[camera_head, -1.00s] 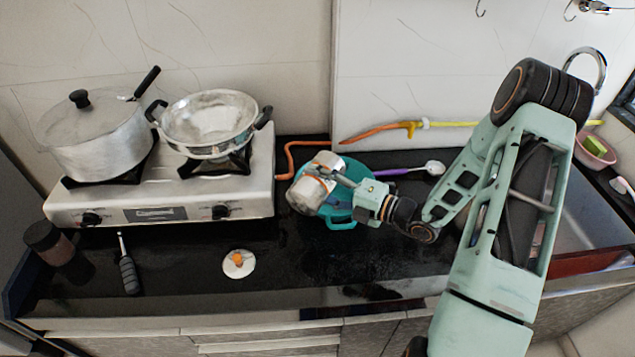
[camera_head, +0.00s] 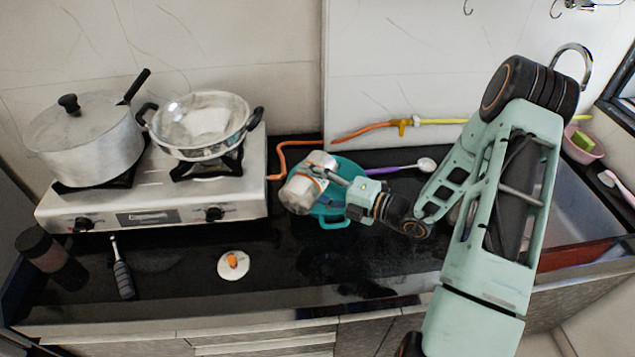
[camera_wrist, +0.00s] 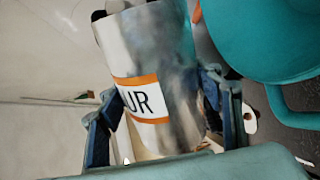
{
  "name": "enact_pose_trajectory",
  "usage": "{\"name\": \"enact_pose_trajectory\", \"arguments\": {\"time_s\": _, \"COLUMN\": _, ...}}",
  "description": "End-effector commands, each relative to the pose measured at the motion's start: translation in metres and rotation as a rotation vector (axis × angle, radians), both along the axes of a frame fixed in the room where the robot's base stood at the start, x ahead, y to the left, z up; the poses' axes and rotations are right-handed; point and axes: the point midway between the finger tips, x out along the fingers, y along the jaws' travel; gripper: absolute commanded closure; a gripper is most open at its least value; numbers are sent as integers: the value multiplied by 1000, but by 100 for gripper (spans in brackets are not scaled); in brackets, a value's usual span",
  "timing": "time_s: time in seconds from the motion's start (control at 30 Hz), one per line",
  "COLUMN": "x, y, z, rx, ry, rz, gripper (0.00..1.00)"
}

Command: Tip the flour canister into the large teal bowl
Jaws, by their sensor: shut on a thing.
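The flour canister (camera_head: 302,191) is a silvery cylinder with an orange-edged white label. In the wrist view the canister (camera_wrist: 155,60) shows the letters "UR" on its label, and my gripper (camera_wrist: 165,110) has a finger on each side of it. My gripper (camera_head: 326,177) is shut on the canister and holds it tilted over the left part of the large teal bowl (camera_head: 345,166). In the wrist view the teal bowl (camera_wrist: 265,45) is at the upper right, with its handle below. The inside of the bowl is mostly hidden by the canister and gripper.
A gas stove (camera_head: 150,212) with a lidded pot (camera_head: 85,140) and a steel wok (camera_head: 205,125) stands left of the bowl. A purple-handled spoon (camera_head: 400,168) lies to its right. A white disc with an orange knob (camera_head: 233,263) lies on the dark counter in front.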

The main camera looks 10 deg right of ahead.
Motion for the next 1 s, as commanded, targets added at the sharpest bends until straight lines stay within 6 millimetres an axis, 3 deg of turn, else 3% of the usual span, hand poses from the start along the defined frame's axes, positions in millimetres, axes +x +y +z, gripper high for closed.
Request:
{"name": "enact_pose_trajectory", "arguments": {"time_s": 0.3, "x": 3, "y": -1, "z": 9, "rx": 38, "ry": 47, "rz": 1, "gripper": 86}}
{"name": "enact_pose_trajectory", "arguments": {"time_s": 1.0, "x": 4, "y": -2, "z": 10, "rx": 66, "ry": 86, "rz": 1, "gripper": 86}}
